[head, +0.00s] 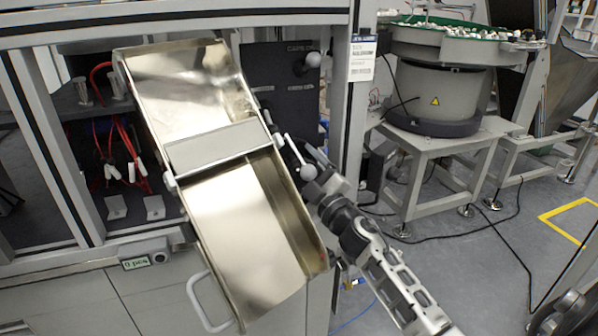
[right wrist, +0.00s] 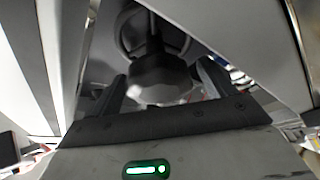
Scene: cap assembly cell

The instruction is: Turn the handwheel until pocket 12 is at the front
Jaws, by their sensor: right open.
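My right gripper (head: 306,160) is open at the right edge of the metal chute, partly hidden in the head view. In the right wrist view my right gripper (right wrist: 160,88) has its two dark fingers apart, on either side of a grey faceted knob. Behind that knob is a dark round part with spokes (right wrist: 150,35), which looks like the handwheel. I cannot tell whether the fingers touch the knob. In the head view I cannot make out the handwheel for sure. No pocket numbers are readable, so I cannot tell which pocket is at the front. My left gripper is not in view.
A large shiny metal chute (head: 235,235) slants across the machine front, close to my right gripper. A frame post (head: 346,130) stands just right of it. A bowl feeder (head: 435,95) on a grey stand is farther right. A small counter display (head: 137,262) sits lower left.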

